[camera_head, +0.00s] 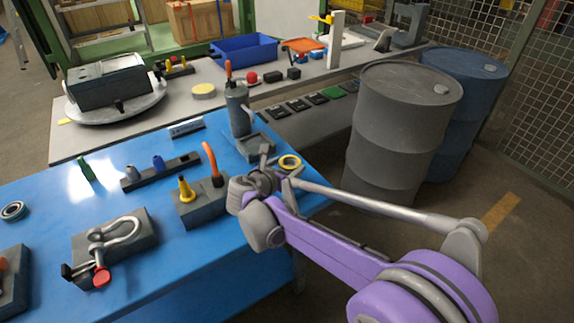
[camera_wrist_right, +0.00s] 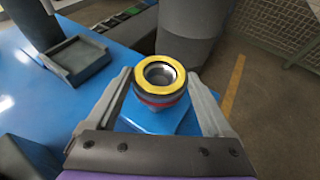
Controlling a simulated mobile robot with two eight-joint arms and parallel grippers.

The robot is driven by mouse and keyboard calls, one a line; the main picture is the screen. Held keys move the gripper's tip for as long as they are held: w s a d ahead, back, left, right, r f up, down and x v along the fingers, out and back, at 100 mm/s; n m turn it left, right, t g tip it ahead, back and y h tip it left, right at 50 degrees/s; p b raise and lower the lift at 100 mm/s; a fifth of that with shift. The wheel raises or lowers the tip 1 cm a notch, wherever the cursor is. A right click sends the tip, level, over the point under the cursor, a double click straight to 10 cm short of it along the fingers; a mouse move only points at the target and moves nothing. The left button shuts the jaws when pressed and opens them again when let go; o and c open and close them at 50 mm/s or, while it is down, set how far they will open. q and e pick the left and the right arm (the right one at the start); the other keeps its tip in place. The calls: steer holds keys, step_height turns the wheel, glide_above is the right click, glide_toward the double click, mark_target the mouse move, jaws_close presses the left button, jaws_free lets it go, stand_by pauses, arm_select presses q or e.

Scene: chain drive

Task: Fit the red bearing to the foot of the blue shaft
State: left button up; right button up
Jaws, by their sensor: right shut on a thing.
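My right gripper (camera_wrist_right: 158,80) is shut on a ring-shaped part, which I take for the red bearing (camera_wrist_right: 160,101). It has a yellow top face, a silver bore and a red band round its side. In the head view its yellow face (camera_head: 290,162) shows above the right end of the blue table, with the gripper (camera_head: 284,168) beside it. A short blue peg (camera_head: 158,163) stands in a dark rack (camera_head: 175,168); I cannot tell whether it is the blue shaft. My left gripper is not in view.
A block with an orange hook (camera_head: 210,165), a shackle on a block (camera_head: 115,235) and a silver ring (camera_head: 13,210) are on the blue table. A grey drum (camera_head: 400,130) stands to the right.

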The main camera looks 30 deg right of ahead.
steer(key=shift+f+b, duration=1.8)
steer(key=shift+f, duration=0.85)
steer(key=o, duration=1.5)
steer(key=shift+r, duration=0.1)
steer(key=p+v, duration=0.1)
steer(key=v, duration=1)
